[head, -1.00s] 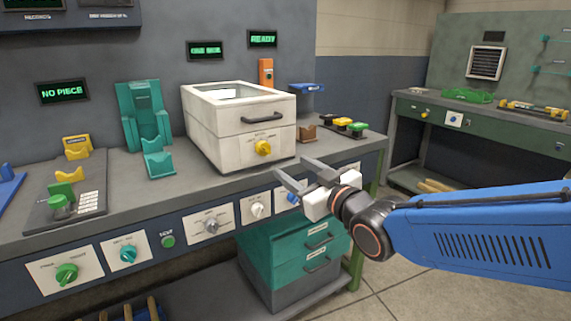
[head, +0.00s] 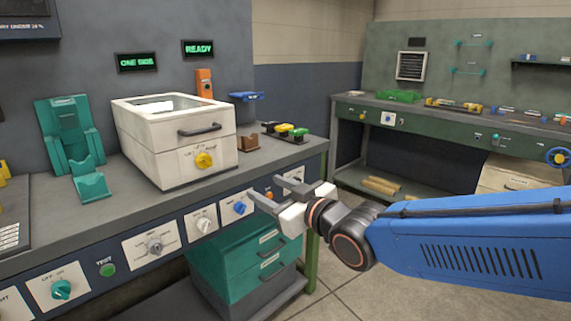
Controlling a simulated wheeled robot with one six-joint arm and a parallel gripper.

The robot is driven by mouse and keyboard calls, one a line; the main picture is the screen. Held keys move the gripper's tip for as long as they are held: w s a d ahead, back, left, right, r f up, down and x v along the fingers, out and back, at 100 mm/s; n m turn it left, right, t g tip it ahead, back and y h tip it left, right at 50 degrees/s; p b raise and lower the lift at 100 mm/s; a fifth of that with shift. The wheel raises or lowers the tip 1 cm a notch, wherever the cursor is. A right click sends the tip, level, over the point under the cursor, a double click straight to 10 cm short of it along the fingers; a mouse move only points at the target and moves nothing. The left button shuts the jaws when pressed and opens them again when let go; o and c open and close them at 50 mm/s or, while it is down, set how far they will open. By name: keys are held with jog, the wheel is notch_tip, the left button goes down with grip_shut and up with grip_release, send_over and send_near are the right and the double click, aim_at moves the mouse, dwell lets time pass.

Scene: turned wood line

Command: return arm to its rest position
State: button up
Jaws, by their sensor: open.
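My gripper (head: 288,194) is in the head view, right of centre, at the end of my blue arm (head: 460,245). Its two grey fingers are spread apart with nothing between them. It appears in front of the bench's front panel, below and to the right of the white box (head: 165,158) with the yellow knob. I cannot tell the exact gap between the fingers and the panel.
The grey workbench (head: 128,212) has knobs along its front panel and a teal drawer unit (head: 235,265) below. A green bench (head: 440,118) stands behind right. Floor shows between the benches.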

jog(key=s+d+f+m+g+h, duration=0.1)
jog(key=s+d+f+m+h, duration=0.25)
jog(key=d, duration=0.95)
jog(key=w+d+f+m+g+h, duration=0.1)
jog(key=d+f+m+h, duration=0.35)
jog(key=d, duration=0.75)
jog(key=s+d+f+m+g+h, duration=0.1)
jog(key=s+d+f, duration=0.3)
jog(key=s, duration=0.5)
jog(key=s+d+f+m+g+h, duration=0.2)
jog(key=s+d+f+g, duration=0.2)
jog(key=s+d, duration=0.4)
jog(key=shift+s+d+f+h, duration=0.25)
jog(key=shift+s+f+h, duration=0.05)
jog(key=shift+s, duration=0.05)
jog(key=shift+w, duration=0.1)
